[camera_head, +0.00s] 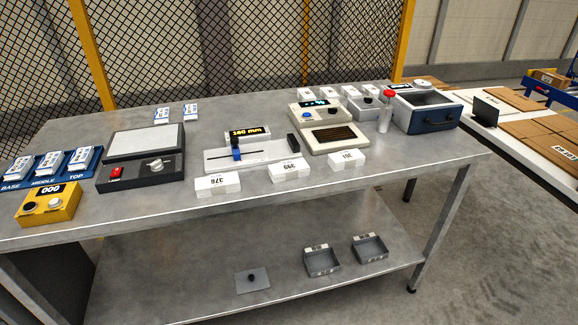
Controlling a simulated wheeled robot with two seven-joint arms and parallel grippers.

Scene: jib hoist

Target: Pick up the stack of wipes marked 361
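Three white stacks of wipes lie in a row along the front of the steel table. The left stack (218,184) has a mark that looks like 376. The middle stack (289,171) has a mark too small to read surely. The right stack (347,159) has a small mark that may be 361, but I cannot read it surely. All three rest flat on the table, apart from each other. Neither of my grippers shows in the view.
Behind the stacks stand a slide gauge (238,153) reading 160 mm, a beige device (329,127) and a black-and-grey device (142,158). Grey trays (321,262) lie on the lower shelf. The front edge is clear.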

